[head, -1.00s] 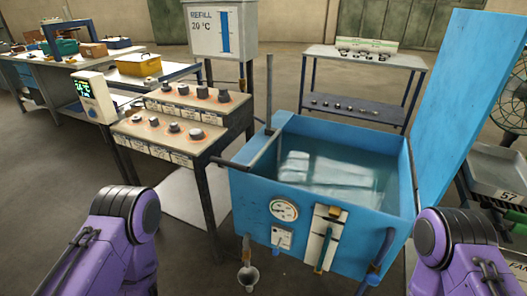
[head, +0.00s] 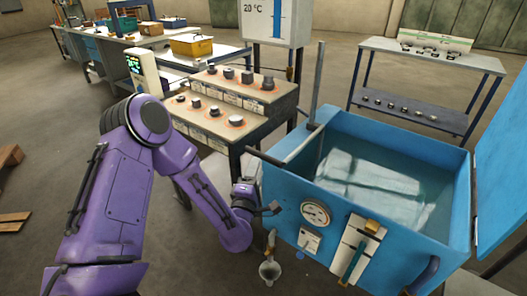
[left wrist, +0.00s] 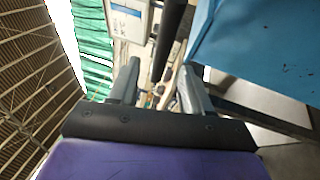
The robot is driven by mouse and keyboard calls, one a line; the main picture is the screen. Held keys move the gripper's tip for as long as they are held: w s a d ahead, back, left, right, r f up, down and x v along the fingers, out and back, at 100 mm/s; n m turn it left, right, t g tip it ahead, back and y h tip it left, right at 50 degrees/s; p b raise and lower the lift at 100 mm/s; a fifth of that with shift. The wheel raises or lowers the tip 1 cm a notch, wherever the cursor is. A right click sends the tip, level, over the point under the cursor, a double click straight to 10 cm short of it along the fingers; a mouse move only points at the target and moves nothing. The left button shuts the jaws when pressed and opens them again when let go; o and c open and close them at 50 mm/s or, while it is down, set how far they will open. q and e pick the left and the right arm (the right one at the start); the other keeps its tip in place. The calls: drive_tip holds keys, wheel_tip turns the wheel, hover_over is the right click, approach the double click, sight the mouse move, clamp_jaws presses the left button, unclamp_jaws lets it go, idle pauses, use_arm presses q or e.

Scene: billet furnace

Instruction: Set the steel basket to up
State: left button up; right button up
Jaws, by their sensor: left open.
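The blue quench tank (head: 365,225) stands at the right of the head view, filled with greenish water (head: 385,185). Pale blocky shapes show in the water; I cannot tell whether they are the steel basket or reflections. A dark upright post (head: 317,90) and a grey bar (head: 303,144) are at the tank's left rim. My left gripper (head: 268,208) is low, beside the tank's left front corner. In the left wrist view the gripper (left wrist: 158,80) is open, with nothing held; a dark post (left wrist: 168,38) and blue tank side (left wrist: 260,45) are beyond it. My right gripper is not in view.
A stepped bench with black knobs (head: 235,125) stands close left of the tank. The raised blue lid (head: 505,180) is at right. A shelf table (head: 432,58) stands behind.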

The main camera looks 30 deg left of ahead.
use_arm(q)
drive_tip(key=p+x, duration=0.1)
drive_tip(key=x, duration=0.7)
drive_tip(key=shift+w, duration=0.35)
drive_tip(key=shift+p, duration=0.3)
clamp_jaws()
